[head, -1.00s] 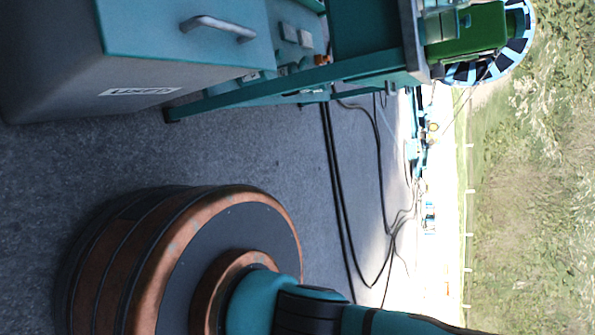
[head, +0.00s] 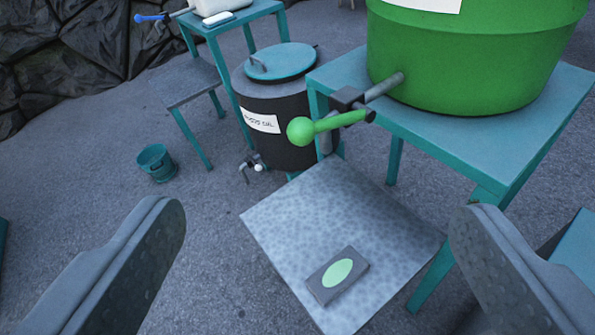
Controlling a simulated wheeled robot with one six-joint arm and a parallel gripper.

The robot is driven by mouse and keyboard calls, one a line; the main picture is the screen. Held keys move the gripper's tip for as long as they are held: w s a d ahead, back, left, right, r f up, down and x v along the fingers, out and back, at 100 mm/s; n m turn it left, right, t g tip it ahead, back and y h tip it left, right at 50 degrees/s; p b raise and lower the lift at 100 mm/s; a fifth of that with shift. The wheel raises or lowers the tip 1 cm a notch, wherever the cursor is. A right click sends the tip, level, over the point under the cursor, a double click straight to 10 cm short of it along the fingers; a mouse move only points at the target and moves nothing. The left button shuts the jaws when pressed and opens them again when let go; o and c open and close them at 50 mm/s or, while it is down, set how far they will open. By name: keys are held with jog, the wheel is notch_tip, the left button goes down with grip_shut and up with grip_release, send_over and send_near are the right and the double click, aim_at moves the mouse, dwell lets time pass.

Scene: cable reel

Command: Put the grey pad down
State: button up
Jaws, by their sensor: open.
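A small dark grey pad (head: 325,287) with a light green oval on top lies flat near the front edge of a pale grey, mottled square sheet (head: 322,213). The sheet lies on the ground in front of a teal table (head: 490,150). My gripper (head: 320,212) is open, with one dark finger at the left and one at the right of the view. The pad shows between the fingers, apart from both. Nothing is held between them.
A green tub (head: 470,60) with a green-handled tap (head: 325,126) stands on the teal table. A dark, teal-lidded drum (head: 280,120) stands behind the sheet. A teal bucket (head: 157,163) sits at left. Ground between bucket and sheet is clear.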

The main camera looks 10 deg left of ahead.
jog(key=s+r+n+t, duration=0.1)
jog(key=s+r+t, duration=0.1)
jog(key=s+r, duration=0.3)
jog(key=s, duration=0.3)
jog(key=shift+r+n+t, duration=0.35)
jog(key=shift+n+t, duration=0.05)
jog(key=shift+c, duration=0.5)
